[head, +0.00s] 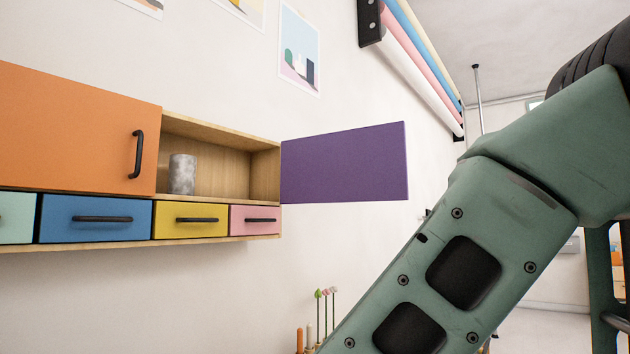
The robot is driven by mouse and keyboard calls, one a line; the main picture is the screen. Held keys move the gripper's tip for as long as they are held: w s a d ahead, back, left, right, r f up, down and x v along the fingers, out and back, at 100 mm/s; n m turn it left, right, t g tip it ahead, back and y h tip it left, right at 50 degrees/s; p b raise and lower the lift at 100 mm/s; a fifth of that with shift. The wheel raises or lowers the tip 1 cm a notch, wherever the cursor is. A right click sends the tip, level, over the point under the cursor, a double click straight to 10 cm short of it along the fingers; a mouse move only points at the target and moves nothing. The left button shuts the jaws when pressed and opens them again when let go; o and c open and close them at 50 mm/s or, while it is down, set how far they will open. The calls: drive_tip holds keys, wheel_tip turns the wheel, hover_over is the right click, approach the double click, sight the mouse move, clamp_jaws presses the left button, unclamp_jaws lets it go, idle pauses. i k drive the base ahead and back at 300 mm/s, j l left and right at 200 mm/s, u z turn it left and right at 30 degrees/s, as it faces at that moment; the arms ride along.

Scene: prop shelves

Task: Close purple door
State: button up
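The purple door (345,165) stands wide open in the head view. It is hinged at the right end of the wooden wall cabinet (262,178) and swings out to the right of it. No handle shows on the side of the door facing me. The cabinet's right compartment is uncovered, with a grey marbled cylinder (183,174) standing inside. My green arm fills the lower right of the view, in front of and to the right of the door. My gripper is not in view.
An orange door (75,125) covers the cabinet's left part. Below are shut drawers: mint (15,218), blue (95,218), yellow (190,220) and pink (255,220). Coloured rolls (425,60) hang at the upper right. Small flower-like items (325,300) stand below. The wall under the cabinet is bare.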

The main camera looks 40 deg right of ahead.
sight(368, 163)
drive_tip(key=l+u, duration=0.25)
drive_tip(key=u, duration=0.2)
drive_tip(key=l+u, duration=0.2)
drive_tip(key=u, duration=0.2)
drive_tip(key=l+u, duration=0.15)
drive_tip(key=l, duration=0.25)
drive_tip(key=k+l+u, duration=0.15)
drive_tip(key=l, duration=0.2)
drive_tip(key=k+l+u, duration=0.1)
drive_tip(key=l, duration=0.3)
drive_tip(key=k+l+u, duration=0.15)
drive_tip(key=l, duration=0.2)
drive_tip(key=k+l+u, duration=0.15)
drive_tip(key=l, duration=0.2)
drive_tip(key=k+l, duration=0.15)
drive_tip(key=l, duration=0.25)
drive_tip(key=k+l, duration=0.15)
drive_tip(key=l, duration=0.2)
drive_tip(key=k+l, duration=0.15)
drive_tip(key=l, duration=0.25)
drive_tip(key=k+l, duration=0.1)
drive_tip(key=l, duration=0.3)
drive_tip(key=k+l, duration=0.15)
drive_tip(key=l, duration=0.2)
drive_tip(key=u, duration=0.05)
